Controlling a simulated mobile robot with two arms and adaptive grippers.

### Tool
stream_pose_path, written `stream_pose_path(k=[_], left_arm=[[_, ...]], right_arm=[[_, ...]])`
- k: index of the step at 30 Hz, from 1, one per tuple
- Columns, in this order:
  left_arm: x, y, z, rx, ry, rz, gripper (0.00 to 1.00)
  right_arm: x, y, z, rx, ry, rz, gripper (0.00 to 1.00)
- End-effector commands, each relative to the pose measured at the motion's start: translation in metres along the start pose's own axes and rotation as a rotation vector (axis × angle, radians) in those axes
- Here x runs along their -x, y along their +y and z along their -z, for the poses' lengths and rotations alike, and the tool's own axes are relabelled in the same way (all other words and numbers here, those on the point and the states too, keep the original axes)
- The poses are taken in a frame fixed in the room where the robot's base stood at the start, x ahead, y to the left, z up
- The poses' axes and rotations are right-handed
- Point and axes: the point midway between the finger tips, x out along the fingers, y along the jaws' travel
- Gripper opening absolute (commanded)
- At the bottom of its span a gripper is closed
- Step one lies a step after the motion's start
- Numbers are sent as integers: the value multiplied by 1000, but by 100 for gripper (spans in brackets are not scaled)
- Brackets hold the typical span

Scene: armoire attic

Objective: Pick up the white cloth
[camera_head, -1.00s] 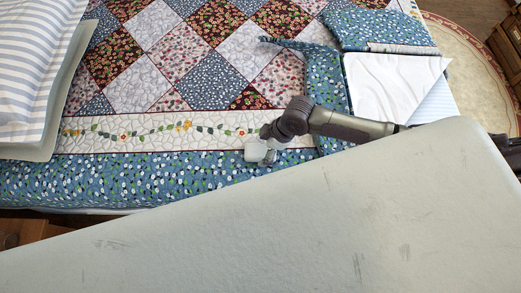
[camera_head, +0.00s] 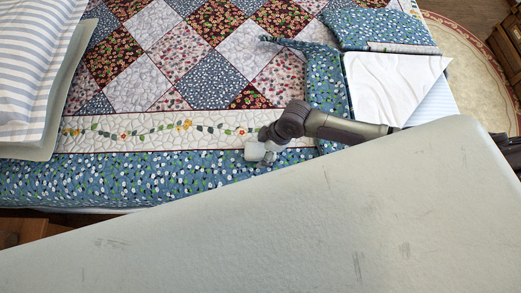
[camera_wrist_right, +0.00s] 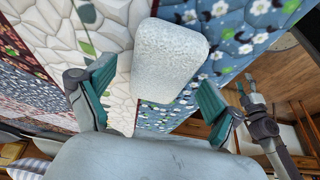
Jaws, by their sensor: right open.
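The white cloth (camera_wrist_right: 170,60) is a small, rounded, textured piece in the right wrist view. It lies over the border between the bedspread's cream and blue bands. My right gripper (camera_wrist_right: 158,78) is open, with one teal-padded finger on each side of the cloth. I see no clear grip on it. In the head view, the right gripper (camera_head: 264,156) is low over the bed's near side, and I cannot separate the cloth from its pale parts there. My left gripper is not in the head view. Another gripper-like arm end (camera_wrist_right: 262,125) shows at the right of the wrist view; its jaws are unclear.
The patchwork bedspread (camera_head: 140,90) covers the bed. Striped pillows (camera_head: 35,70) lie at left, and a folded white sheet (camera_head: 390,80) lies at right. A round rug (camera_head: 480,55) is beyond the bed. The lower head view is blocked.

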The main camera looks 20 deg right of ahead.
Motion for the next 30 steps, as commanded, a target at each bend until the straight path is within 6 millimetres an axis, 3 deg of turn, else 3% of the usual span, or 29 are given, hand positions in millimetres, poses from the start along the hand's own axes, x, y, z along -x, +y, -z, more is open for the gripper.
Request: stream_pose_path(k=[5, 15, 25, 30], left_arm=[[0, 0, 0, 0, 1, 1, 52], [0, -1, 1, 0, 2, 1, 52], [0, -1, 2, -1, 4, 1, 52], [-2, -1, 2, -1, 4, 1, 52]], right_arm=[[0, 0, 0, 0, 0, 0, 88], [0, 0, 0, 0, 0, 0, 32], [4, 0, 2, 1, 1, 0, 32], [20, 1, 9, 3, 2, -2, 32]])
